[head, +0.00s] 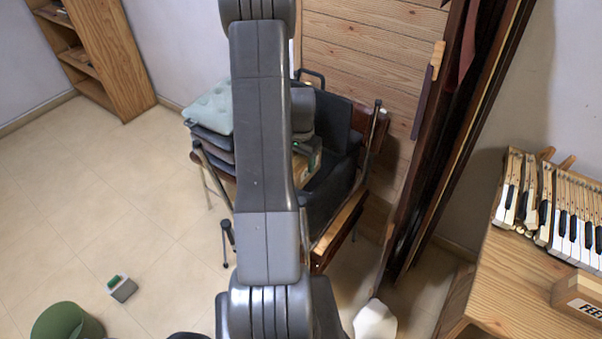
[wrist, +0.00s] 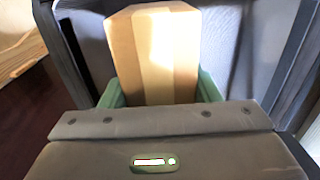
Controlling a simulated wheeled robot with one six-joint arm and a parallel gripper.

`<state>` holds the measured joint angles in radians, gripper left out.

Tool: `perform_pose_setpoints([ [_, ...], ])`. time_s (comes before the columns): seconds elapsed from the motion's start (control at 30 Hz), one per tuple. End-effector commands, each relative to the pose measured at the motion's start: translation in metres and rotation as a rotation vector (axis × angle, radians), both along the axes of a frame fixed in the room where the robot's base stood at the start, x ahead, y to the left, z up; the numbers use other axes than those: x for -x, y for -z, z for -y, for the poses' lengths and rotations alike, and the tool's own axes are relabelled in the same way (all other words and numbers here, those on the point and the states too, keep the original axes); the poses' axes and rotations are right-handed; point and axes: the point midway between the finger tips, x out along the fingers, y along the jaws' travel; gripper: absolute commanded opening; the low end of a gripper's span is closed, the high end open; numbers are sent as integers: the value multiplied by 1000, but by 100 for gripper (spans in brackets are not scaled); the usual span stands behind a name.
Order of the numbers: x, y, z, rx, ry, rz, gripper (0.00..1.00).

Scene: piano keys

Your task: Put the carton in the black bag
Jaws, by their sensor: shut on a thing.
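My gripper (wrist: 157,91) is shut on the carton (wrist: 153,45), a tan box with a paler band, with one green finger on each side of it. The black bag (head: 333,194) sits behind my arm in the head view, among the chairs. In the wrist view dark grey fabric, which looks like the bag (wrist: 226,48), lies behind and on both sides of the carton. I cannot tell how deep the carton is relative to the bag's opening. In the head view my arm hides much of the gripper and the carton.
Pale blue-green cushions (head: 212,106) are stacked left of my arm. A wooden table (head: 512,285) with piano keys (head: 570,215) stands at the right. A bookcase (head: 108,55) is at the back left. A green bin (head: 65,322) and a small box (head: 122,289) are on the otherwise clear left floor.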

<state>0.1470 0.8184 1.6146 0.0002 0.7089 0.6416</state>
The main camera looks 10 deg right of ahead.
Motion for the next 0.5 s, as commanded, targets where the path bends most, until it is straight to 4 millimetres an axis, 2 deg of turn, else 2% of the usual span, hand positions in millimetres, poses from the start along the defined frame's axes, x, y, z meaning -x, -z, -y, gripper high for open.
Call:
perform_pose_setpoints([
  [0.1,0,14,0,0,0,-1,27],
  [0.27,0,25,0,0,0,0,27],
  [0.5,0,56,0,0,0,-1,27],
])
